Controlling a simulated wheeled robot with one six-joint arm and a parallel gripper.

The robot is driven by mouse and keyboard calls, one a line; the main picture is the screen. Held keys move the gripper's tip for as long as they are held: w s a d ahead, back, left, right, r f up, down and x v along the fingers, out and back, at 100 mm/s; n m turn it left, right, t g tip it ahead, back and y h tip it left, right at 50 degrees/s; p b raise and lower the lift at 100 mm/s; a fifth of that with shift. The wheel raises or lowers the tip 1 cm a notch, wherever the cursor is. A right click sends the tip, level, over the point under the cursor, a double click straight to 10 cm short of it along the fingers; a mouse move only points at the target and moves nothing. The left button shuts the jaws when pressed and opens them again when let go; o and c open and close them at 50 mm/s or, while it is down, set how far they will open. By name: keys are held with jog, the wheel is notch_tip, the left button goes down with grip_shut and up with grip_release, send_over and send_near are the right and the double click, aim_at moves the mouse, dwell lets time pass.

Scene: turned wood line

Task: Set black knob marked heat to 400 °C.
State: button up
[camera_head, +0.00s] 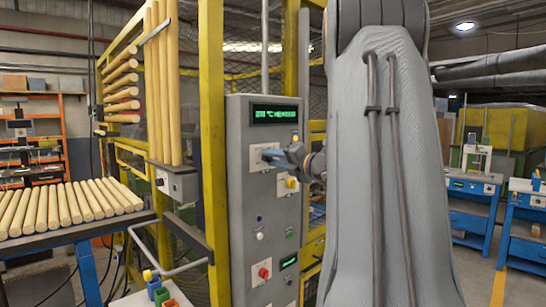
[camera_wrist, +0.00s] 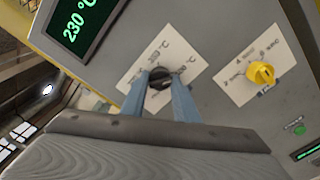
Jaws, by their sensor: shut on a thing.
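The black knob (camera_wrist: 160,79) sits on a white dial plate (camera_wrist: 150,58) on the grey control panel in the wrist view. My gripper (camera_wrist: 163,84) has its two blue-grey fingers on either side of the knob and is shut on it. The plate's markings are too small to read fully. A green display (camera_wrist: 76,26) above the knob reads 230 °C. In the head view my gripper (camera_head: 270,155) reaches the panel's upper part, and the knob is hidden there. The display (camera_head: 274,113) is small in that view.
A yellow knob (camera_wrist: 261,73) on its own plate is beside the black knob. Lower on the grey cabinet (camera_head: 240,200) are several buttons, including a red one (camera_head: 264,272). A yellow post (camera_head: 212,150) stands close to the cabinet's left. Wooden rods (camera_head: 75,203) lie on a table further left.

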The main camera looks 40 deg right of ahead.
dwell(0.4)
jog(key=o, duration=1.1)
jog(key=shift+c, duration=0.2)
jog(key=s+b, duration=0.2)
jog(key=s, duration=0.5)
jog(key=shift+s+d, duration=0.3)
jog(key=shift+s, duration=0.1)
jog(key=shift+a, duration=0.1)
